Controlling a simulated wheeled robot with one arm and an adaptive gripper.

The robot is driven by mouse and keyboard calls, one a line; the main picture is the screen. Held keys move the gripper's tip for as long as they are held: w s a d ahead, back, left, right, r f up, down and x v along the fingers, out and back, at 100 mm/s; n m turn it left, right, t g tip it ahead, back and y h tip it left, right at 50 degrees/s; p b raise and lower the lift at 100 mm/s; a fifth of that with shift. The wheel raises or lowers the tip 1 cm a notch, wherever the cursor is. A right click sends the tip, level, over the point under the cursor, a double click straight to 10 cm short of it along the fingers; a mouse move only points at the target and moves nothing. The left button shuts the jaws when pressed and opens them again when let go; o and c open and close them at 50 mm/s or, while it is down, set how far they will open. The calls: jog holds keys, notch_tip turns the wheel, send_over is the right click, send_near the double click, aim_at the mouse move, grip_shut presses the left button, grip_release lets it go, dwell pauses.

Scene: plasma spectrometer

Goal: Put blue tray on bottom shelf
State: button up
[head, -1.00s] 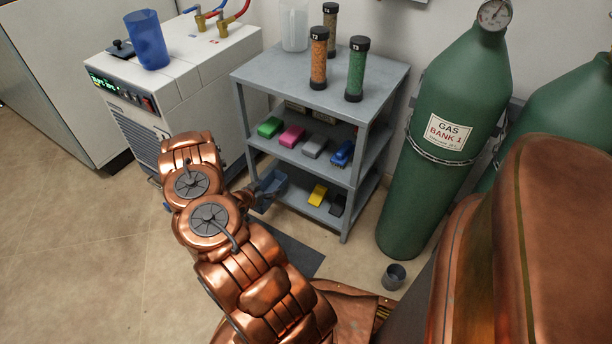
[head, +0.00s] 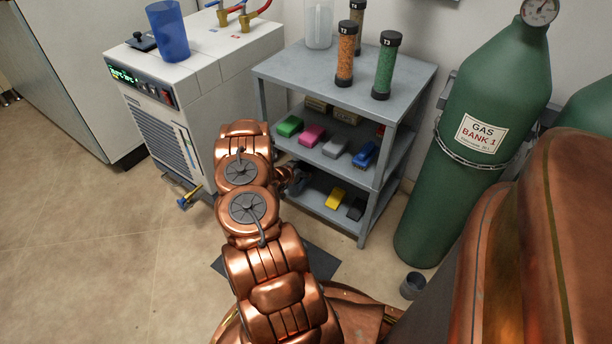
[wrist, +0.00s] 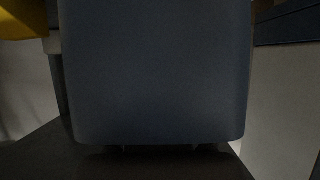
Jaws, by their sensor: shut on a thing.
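The grey shelf unit stands ahead in the head view. Its bottom shelf (head: 318,202) holds a yellow item (head: 336,198) and a black item (head: 356,210) at its right. My gripper (head: 297,180) is at the left front of the bottom shelf, mostly hidden behind my copper arm. It is shut on the blue tray (wrist: 160,75), whose dark blue surface fills the middle of the wrist view. In the head view the tray is almost wholly hidden by my arm, and I cannot tell whether it touches the shelf.
The middle shelf (head: 318,153) carries green, pink, grey and blue items. Tubes stand on the top shelf (head: 330,84). A white machine (head: 205,85) is at left, a green gas cylinder (head: 465,150) at right. A small grey cup (head: 413,285) is on the floor. Floor at left is open.

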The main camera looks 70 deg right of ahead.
jog(key=shift+s+d+f, duration=0.1)
jog(key=shift+d, duration=0.4)
jog(key=shift+s+d+f, duration=0.1)
jog(key=shift+d, duration=0.4)
notch_tip(320, 180, down, 4)
jog(key=shift+r+b, duration=0.2)
jog(key=shift+b, duration=1)
jog(key=shift+r, duration=0.15)
jog(key=o, duration=1.3)
jog(key=shift+a+r, duration=0.2)
jog(key=shift+a, duration=0.05)
jog(key=p+v, duration=0.3)
jog(key=v, duration=0.8)
jog(key=shift+a+p, duration=0.25)
jog(key=shift+p, duration=0.15)
